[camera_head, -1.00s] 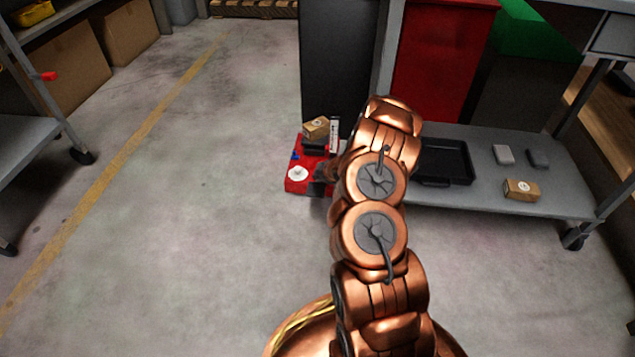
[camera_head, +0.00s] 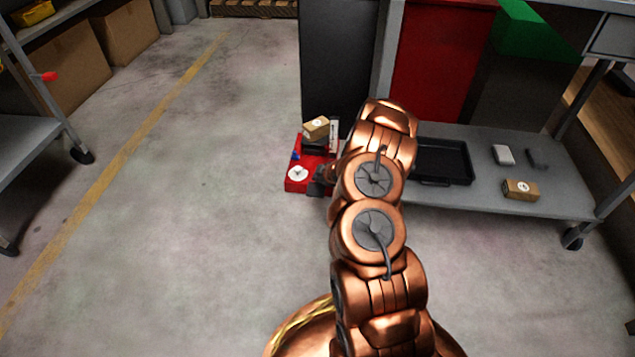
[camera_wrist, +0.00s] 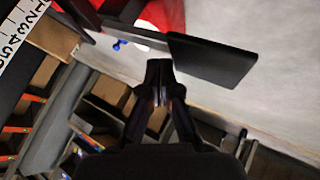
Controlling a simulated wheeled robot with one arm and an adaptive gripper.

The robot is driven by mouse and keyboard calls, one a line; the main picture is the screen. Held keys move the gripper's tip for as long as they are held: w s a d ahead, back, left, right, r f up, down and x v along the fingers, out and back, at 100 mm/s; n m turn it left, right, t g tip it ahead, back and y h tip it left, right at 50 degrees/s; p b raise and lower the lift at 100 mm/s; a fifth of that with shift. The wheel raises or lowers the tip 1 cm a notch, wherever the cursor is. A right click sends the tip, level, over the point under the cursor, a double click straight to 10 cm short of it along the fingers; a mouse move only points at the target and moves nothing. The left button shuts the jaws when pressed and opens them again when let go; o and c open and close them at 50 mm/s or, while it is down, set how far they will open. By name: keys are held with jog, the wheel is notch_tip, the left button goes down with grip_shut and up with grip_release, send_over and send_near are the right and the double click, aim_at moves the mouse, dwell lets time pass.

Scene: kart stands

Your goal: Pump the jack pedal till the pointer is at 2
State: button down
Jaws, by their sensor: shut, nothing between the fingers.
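The red jack (camera_head: 295,183) stands on the floor by the dark cabinet, with a white disc and a blue knob on its base and a small cardboard box (camera_head: 316,127) on top. In the wrist view the flat black pedal (camera_wrist: 215,62) sticks out just right of and above my gripper (camera_wrist: 160,68). My gripper is shut and empty, its tips close to the pedal's edge; I cannot tell whether they touch. The white scale (camera_wrist: 20,32) shows at the upper left with black digits, including 3, 4 and 5. I cannot make out the pointer's reading. My arm hides part of the jack in the head view.
A grey bench with a low shelf (camera_head: 490,196) stands right of the jack, holding a black tray (camera_head: 443,180) and small boxes. A dark cabinet (camera_head: 338,65) stands behind the jack. A wheeled rack (camera_head: 22,140) is at left. The floor between is clear.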

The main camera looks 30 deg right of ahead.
aim_at(319, 185)
jog(key=shift+s+a+f, duration=0.1)
jog(key=shift+s+f, duration=0.05)
jog(key=shift+f, duration=0.9)
jog(key=shift+s+a+f, duration=0.1)
jog(key=shift+f, duration=0.9)
dwell(1.9)
jog(key=shift+w+r, duration=0.1)
jog(key=shift+r, duration=0.05)
jog(key=shift+d+r+p, duration=0.1)
jog(key=shift+r+p, duration=0.2)
jog(key=shift+r, duration=0.1)
jog(key=shift+w+d+r+p, duration=0.1)
jog(key=shift+w+r+p, duration=0.05)
jog(key=shift+r+p, duration=0.8)
jog(key=shift+w+d+r+p, duration=0.15)
jog(key=shift+r+p, duration=0.5)
jog(key=shift+r, duration=0.6)
jog(key=shift+w+r+p, duration=0.1)
jog(key=shift+r+p, duration=1.7)
jog(key=shift+r, duration=0.7)
